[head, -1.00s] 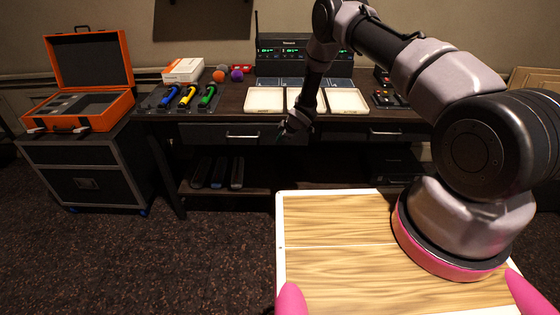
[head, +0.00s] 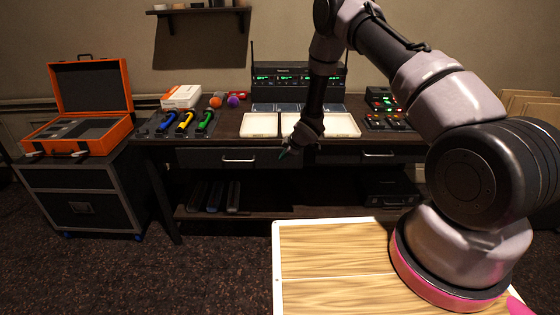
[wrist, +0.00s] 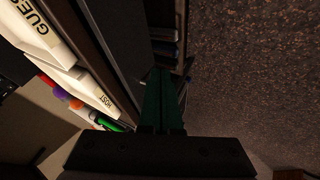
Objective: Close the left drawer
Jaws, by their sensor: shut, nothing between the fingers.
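The left drawer (head: 205,158) is a dark front with a silver bar handle (head: 238,161), under the left half of the desk top. Its front looks a little nearer than the right drawer's, but how far it stands out is hard to tell. My gripper (head: 285,154) points down at the right end of the left drawer front. In the wrist view its green fingers (wrist: 161,98) are together and empty, beside the dark desk edge. Whether they touch the drawer is not clear.
The right drawer (head: 340,158) has its own handle. White trays (head: 259,125), coloured-handled tools (head: 185,122) and a radio receiver (head: 290,75) stand on the desk (head: 226,132). An orange case (head: 110,135) stands at left. Carpet (head: 110,270) in front is free.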

